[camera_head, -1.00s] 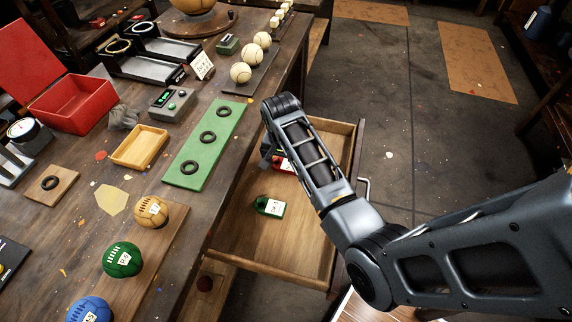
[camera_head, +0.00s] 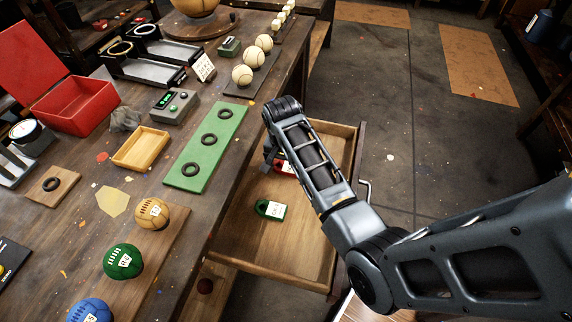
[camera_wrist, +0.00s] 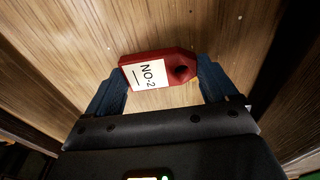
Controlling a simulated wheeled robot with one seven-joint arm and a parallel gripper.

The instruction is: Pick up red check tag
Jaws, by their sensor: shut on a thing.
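The red check tag (camera_wrist: 183,69) has a white label reading NO-2 and a dark hole near one end. In the wrist view it lies between the two blue fingers of my gripper (camera_wrist: 160,78), which are shut on its two ends. In the head view the red tag (camera_head: 285,167) shows in the open drawer, partly hidden behind my arm. My gripper (camera_head: 271,155) is also mostly hidden there. I cannot tell whether the tag is clear of the drawer floor.
The open wooden drawer (camera_head: 300,240) also holds a green tag (camera_head: 270,209). Its walls stand close around my gripper. On the workbench are a green mat with rings (camera_head: 208,150), a wooden tray (camera_head: 141,148), a red box (camera_head: 77,108) and several balls.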

